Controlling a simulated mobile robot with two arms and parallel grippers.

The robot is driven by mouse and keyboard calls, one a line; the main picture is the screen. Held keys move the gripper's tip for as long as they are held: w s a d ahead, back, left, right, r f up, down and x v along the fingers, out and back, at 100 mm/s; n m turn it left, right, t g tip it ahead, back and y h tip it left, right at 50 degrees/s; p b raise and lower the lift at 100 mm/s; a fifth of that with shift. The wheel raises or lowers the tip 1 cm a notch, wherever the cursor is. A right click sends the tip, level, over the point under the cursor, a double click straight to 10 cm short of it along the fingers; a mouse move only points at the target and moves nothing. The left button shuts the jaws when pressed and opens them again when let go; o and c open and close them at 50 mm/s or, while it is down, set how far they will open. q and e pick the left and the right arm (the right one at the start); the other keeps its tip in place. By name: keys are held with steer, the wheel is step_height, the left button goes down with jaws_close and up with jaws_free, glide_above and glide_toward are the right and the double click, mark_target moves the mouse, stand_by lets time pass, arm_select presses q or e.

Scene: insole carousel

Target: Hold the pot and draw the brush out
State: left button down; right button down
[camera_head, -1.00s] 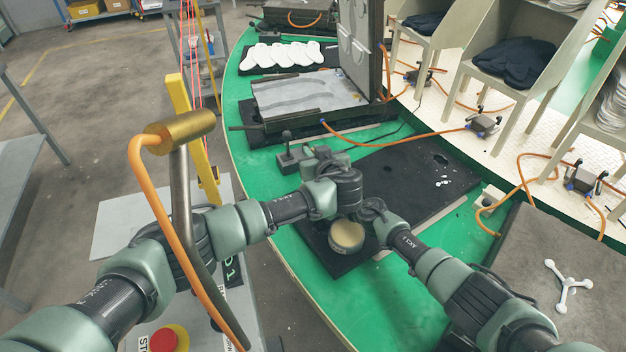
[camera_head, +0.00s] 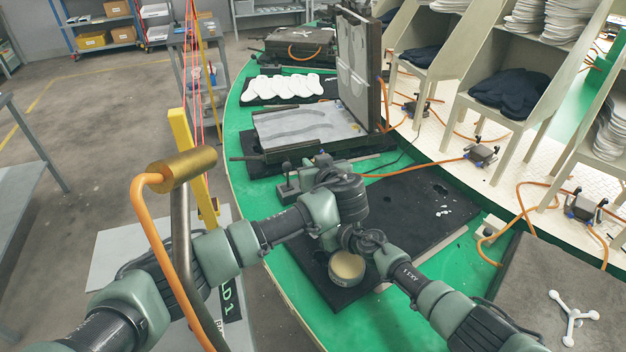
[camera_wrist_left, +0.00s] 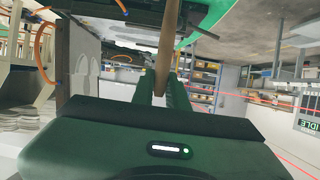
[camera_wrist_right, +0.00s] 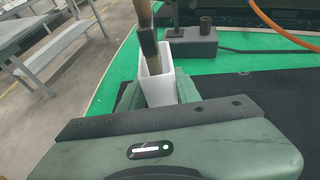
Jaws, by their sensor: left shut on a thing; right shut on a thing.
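In the right wrist view, my right gripper (camera_wrist_right: 158,92) is shut on a white, squarish, open-topped pot (camera_wrist_right: 160,88). The brush (camera_wrist_right: 148,45) stands slightly tilted in it, with a wooden handle and a dark band above the rim. Its lower end is hidden inside the pot. In the left wrist view, my left gripper (camera_wrist_left: 162,88) is shut on the brush's wooden handle (camera_wrist_left: 167,45). In the head view the left gripper (camera_head: 322,170) is beyond its wrist, over the green table. The right gripper and pot are hidden there behind the left wrist.
A dark block with a post (camera_head: 288,187) stands left of the grippers. A round tin with a pale top (camera_head: 347,266) sits on the black mat (camera_head: 415,205). An open press (camera_head: 310,128) and white insoles (camera_head: 285,86) lie farther back on the green table (camera_head: 245,190).

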arm_select(q)
steer(key=shift+r, duration=1.8)
arm_select(e)
steer(key=c, duration=0.9)
jaws_free()
